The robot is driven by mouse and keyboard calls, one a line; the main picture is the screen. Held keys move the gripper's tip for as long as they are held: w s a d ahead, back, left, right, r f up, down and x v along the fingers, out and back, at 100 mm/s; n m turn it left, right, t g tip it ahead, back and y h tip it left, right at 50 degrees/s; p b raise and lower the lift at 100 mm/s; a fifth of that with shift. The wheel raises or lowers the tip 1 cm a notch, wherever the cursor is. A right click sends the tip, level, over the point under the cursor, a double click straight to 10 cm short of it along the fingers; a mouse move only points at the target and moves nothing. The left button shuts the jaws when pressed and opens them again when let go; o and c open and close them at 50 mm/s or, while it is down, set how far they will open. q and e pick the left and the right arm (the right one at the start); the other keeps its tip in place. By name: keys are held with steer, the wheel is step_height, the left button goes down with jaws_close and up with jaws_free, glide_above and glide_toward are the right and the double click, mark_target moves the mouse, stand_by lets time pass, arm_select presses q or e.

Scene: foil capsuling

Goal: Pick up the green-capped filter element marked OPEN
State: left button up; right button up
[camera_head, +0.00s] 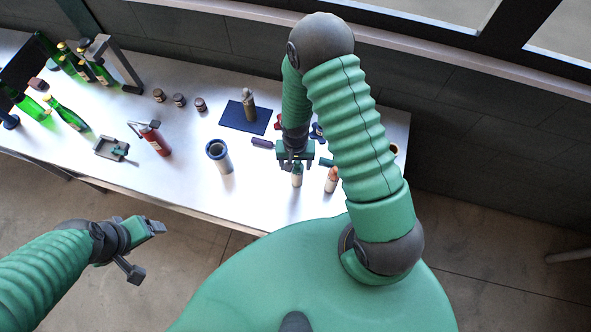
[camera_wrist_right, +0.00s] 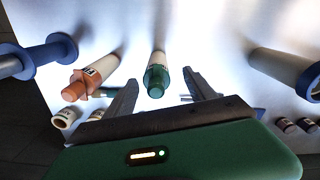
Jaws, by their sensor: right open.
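The green-capped filter element (camera_head: 297,180) is a pale cylinder with a green top, upright on the table below my right gripper (camera_head: 296,161). In the right wrist view the green-capped element (camera_wrist_right: 157,76) appears between the two spread fingers of the right gripper (camera_wrist_right: 161,90), which hold nothing. Its marking is too small to read. A similar element with an orange cap (camera_head: 332,179) stands to its right; it also shows in the right wrist view (camera_wrist_right: 90,78), left of the fingers. My left gripper (camera_head: 146,250) is open and empty, off the table's front edge.
A blue-rimmed cylinder (camera_head: 219,157) stands to the left on the white table (camera_head: 200,185). A bottle stands on a dark blue mat (camera_head: 234,116) behind. A red bottle-like tool (camera_head: 156,141), a grey tray (camera_head: 111,147) and green bottles (camera_head: 68,117) are further left.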

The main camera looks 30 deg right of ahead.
steer(key=shift+f, duration=0.3)
steer(key=shift+w+d+f, duration=0.15)
steer(key=shift+w+d, duration=0.05)
steer(key=shift+d, duration=0.15)
steer(key=shift+w+d+f, duration=0.1)
steer(key=shift+d+f, duration=0.05)
steer(key=shift+d, duration=0.3)
steer(key=c, duration=0.4)
steer(key=shift+d, duration=0.1)
steer(key=shift+c, duration=2.6)
steer(key=shift+a, duration=0.35)
jaws_close()
steer(key=shift+a+r, duration=0.2)
steer(key=shift+a, duration=0.1)
arm_select(q)
steer(key=shift+w+d, duration=0.15)
steer(key=shift+w, duration=0.05)
